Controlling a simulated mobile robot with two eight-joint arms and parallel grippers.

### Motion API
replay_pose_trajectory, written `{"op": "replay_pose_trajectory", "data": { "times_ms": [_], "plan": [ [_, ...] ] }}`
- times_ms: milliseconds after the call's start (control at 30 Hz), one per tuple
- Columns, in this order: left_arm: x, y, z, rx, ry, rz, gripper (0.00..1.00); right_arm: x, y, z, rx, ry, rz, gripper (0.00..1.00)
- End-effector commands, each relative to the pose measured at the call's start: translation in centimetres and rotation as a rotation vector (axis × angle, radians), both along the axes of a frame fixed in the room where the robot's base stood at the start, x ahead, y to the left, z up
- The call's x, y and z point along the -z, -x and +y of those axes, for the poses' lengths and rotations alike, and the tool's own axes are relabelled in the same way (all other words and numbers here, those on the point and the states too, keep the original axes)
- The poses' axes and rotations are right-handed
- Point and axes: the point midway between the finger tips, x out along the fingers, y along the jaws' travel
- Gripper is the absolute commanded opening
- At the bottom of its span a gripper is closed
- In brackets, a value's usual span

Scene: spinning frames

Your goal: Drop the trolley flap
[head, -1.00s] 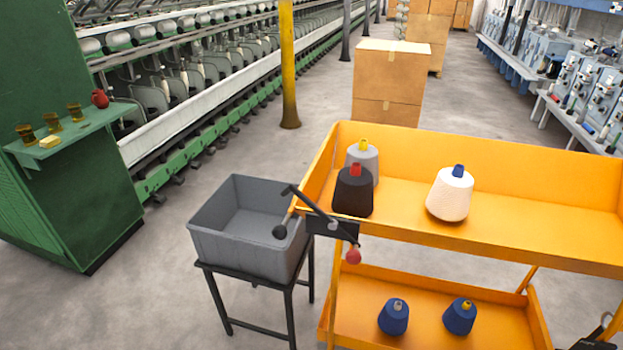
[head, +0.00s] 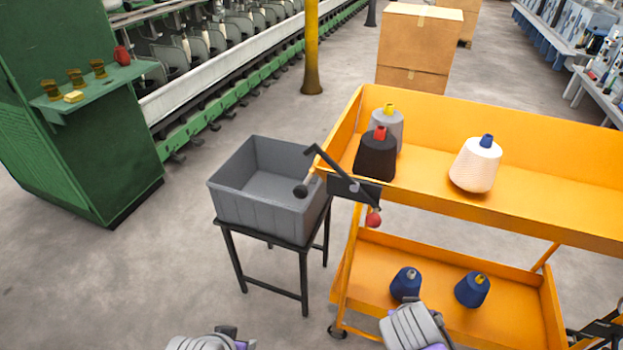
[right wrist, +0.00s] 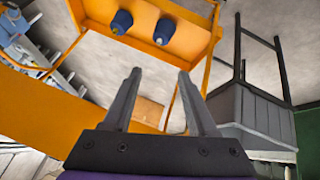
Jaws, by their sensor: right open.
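The orange trolley (head: 560,175) stands at the right of the head view, with an upper and a lower tray. I cannot tell the flap apart from the end wall. My right gripper is open and empty in the right wrist view (right wrist: 160,75); the trolley (right wrist: 40,110) is on the left there. Part of my right arm shows low in front of the trolley. Only a part of my left arm shows at the bottom edge.
A grey bin (head: 265,215) on a black stand is close beside the trolley's left end. Yarn cones, one of them white (head: 475,165), stand in the upper tray; blue cones (head: 405,284) sit below. A green cabinet (head: 90,180) is at left.

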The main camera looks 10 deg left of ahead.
Motion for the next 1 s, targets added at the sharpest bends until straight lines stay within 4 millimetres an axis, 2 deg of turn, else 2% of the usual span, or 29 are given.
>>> {"op": "replay_pose_trajectory", "data": {
  "times_ms": [33,167,200,267,300,400,533,600,700,867,1000],
  "plan": [
    [0.8,0.2,0.0,0.0,0.0,0.004,0.5,-0.4,-2.3,1.6,-0.006,0.053,-0.048,0.58],
    [1.8,0.4,0.0,0.0,0.0,0.008,0.5,-3.1,-7.8,6.1,0.01,0.166,-0.253,0.58],
    [2.1,0.5,0.0,0.0,0.0,0.01,0.5,-4.1,-9.3,8.1,0.008,0.186,-0.33,0.58],
    [2.5,0.6,0.0,0.0,0.0,0.011,0.5,-5.6,-11.1,11.3,0.003,0.204,-0.451,0.58],
    [2.7,0.6,0.0,0.0,0.0,0.012,0.5,-6.6,-12.0,13.5,-0.003,0.204,-0.531,0.58],
    [3.2,0.7,0.0,0.0,0.0,0.014,0.5,-8.9,-13.3,19.1,-0.025,0.184,-0.716,0.58],
    [3.6,0.8,0.0,0.0,0.0,0.016,0.5,-11.1,-13.5,24.6,-0.054,0.136,-0.897,0.58],
    [3.7,0.8,0.0,0.0,0.0,0.016,0.5,-11.9,-13.3,26.4,-0.065,0.114,-0.953,0.58],
    [3.7,0.8,0.0,0.0,0.0,0.016,0.5,-12.4,-13.4,27.3,-0.07,0.101,-0.99,0.58],
    [3.5,0.8,0.0,0.0,0.0,0.016,0.5,-12.6,-15.2,26.8,-0.067,0.102,-0.993,0.58],
    [3.3,0.8,0.0,0.0,0.0,0.015,0.5,-12.6,-17.8,26.0,-0.067,0.103,-0.992,0.58]
  ]
}}
